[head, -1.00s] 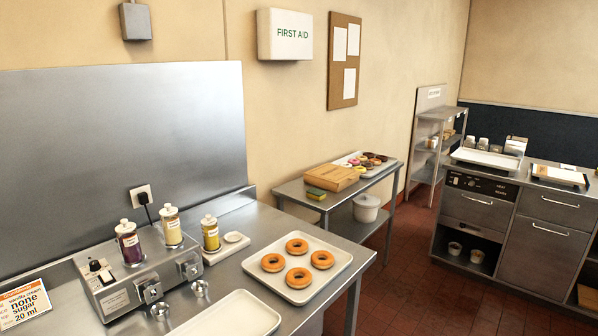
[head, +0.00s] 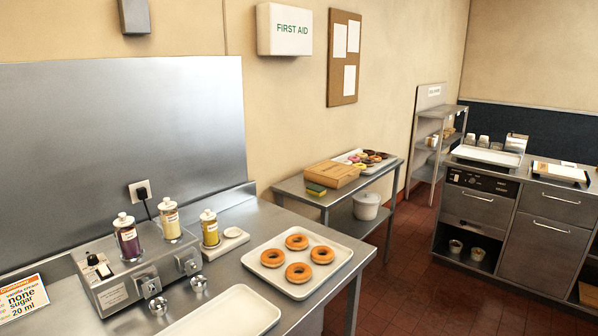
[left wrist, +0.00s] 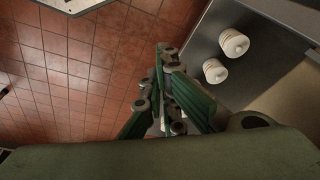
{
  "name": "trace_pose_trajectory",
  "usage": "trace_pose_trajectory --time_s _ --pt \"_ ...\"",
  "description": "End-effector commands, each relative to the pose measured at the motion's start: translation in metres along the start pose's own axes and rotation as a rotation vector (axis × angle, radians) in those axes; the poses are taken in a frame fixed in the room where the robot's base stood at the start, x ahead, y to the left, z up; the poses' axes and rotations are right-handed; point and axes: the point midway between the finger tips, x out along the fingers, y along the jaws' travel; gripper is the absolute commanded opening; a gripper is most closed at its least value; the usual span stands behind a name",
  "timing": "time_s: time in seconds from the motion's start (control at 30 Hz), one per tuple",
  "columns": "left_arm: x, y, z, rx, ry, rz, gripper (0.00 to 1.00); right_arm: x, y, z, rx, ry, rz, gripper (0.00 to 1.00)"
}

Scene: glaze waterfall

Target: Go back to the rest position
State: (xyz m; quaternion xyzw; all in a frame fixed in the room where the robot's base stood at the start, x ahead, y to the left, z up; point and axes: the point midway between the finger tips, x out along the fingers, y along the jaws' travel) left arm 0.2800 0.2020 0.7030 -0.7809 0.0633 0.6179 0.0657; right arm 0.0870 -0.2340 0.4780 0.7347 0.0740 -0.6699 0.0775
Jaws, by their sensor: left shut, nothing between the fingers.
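My left gripper (left wrist: 164,95) shows in the left wrist view, with its green fingers closed together and nothing between them. It hangs over the red tiled floor (left wrist: 75,75), beside a grey metal unit (left wrist: 205,30) that holds two white cups. Neither gripper nor arm shows in the head view. My right gripper is in no view.
In the head view a steel counter (head: 245,275) carries a tray (head: 338,262) of ring doughnuts, an empty tray (head: 240,315), a dispenser (head: 135,280) with bottles and a card (head: 22,300). A side table (head: 290,186) stands beyond. Red floor (head: 410,275) is clear at right.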

Motion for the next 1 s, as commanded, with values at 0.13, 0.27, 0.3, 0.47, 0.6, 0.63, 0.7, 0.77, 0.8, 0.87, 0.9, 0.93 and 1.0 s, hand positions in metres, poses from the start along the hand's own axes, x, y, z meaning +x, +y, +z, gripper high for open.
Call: trace_pose_trajectory --time_s 0.13,0.27,0.3,0.47,0.6,0.63,0.7,0.77,0.8,0.87,0.9,0.93,1.0 --pt "0.072 0.003 0.043 0.006 -0.039 0.004 0.0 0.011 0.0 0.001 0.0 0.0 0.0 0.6" --pt "0.122 0.006 0.086 0.012 -0.064 0.007 0.0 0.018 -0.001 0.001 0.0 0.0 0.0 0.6" --pt "0.135 0.007 0.1 0.014 -0.071 0.008 0.0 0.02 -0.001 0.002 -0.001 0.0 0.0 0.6" --pt "0.179 0.009 0.162 0.021 -0.102 0.011 0.0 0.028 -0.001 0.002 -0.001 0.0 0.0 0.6" --pt "0.2 0.009 0.208 0.026 -0.122 0.013 0.0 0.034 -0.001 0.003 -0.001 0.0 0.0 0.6" --pt "0.203 0.009 0.216 0.027 -0.125 0.013 0.0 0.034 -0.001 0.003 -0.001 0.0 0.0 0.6" --pt "0.207 0.009 0.231 0.029 -0.132 0.013 0.0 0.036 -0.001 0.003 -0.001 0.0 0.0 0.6" --pt "0.209 0.009 0.24 0.031 -0.135 0.013 0.0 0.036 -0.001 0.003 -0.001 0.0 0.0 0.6" --pt "0.21 0.009 0.244 0.031 -0.135 0.014 0.0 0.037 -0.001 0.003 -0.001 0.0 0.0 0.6" --pt "0.21 0.009 0.248 0.032 -0.137 0.014 0.0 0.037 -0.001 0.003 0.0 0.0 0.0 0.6" --pt "0.21 0.009 0.248 0.032 -0.137 0.014 0.0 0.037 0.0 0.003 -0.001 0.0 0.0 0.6" --pt "0.21 0.009 0.248 0.032 -0.137 0.014 0.0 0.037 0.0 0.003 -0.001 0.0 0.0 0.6" --pt "0.21 0.009 0.248 0.032 -0.137 0.014 0.0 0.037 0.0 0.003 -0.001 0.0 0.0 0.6"
